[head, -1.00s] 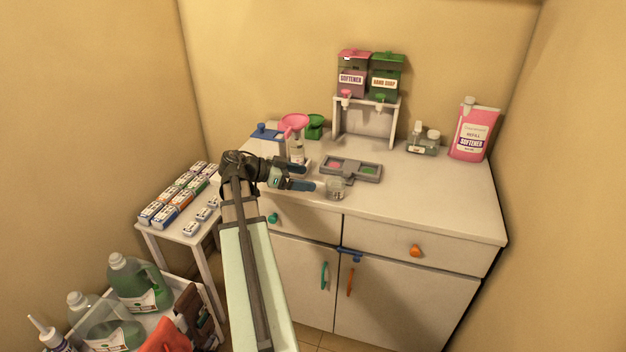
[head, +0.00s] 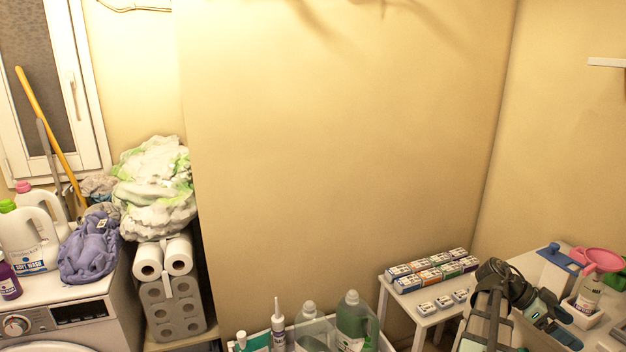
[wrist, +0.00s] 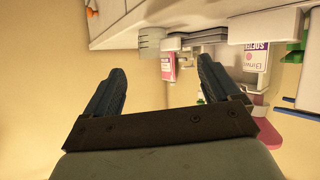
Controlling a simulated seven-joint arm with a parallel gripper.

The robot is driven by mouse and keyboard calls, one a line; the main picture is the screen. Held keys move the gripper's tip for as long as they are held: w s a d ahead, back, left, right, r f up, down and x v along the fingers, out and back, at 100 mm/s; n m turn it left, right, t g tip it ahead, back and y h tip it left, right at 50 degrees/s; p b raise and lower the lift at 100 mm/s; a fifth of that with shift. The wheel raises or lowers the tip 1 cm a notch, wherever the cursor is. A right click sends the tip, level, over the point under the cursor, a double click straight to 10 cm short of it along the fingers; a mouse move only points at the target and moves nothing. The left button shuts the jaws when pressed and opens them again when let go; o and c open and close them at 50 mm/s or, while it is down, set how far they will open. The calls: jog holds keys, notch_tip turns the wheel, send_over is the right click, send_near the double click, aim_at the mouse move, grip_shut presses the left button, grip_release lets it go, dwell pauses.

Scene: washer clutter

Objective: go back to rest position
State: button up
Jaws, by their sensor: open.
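My gripper (head: 570,336) is at the lower right of the head view, beside the white counter. Its two dark blue fingers also show in the wrist view (wrist: 163,88), spread apart with nothing between them.
A small white table (head: 425,322) with several small boxes stands left of my arm. Jugs (head: 352,322) sit in a low cart. A washing machine (head: 75,335) holding laundry and bottles is far left, beside stacked paper rolls (head: 175,305).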

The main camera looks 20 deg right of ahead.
jog(key=w+a+f+n+t+y, duration=0.1)
jog(key=w+a+f+n+t, duration=0.3)
jog(key=w+a+f+n, duration=0.5)
jog(key=w+a+f+n+t+y, duration=0.1)
jog(key=w+a+f+n+t, duration=0.4)
jog(key=w+a+f, duration=0.8)
jog(key=w+a+f+n+y, duration=0.2)
jog(key=a+f+n, duration=0.15)
jog(key=a, duration=0.85)
jog(key=w+a+f+n+t+y, duration=0.1)
jog(key=a+f+n+y, duration=0.3)
jog(key=a, duration=0.8)
jog(key=w+a+f+n, duration=0.2)
jog(key=a+n, duration=0.3)
jog(key=a, duration=0.7)
jog(key=s+f+g, duration=0.3)
jog(key=s+f, duration=0.7)
jog(key=s, duration=0.4)
jog(key=s+f+g, duration=0.3)
jog(key=s+f, duration=0.7)
jog(key=s, duration=0.5)
jog(key=shift+d+f, duration=0.15)
jog(key=shift+f, duration=0.25)
jog(key=shift+n, duration=0.25)
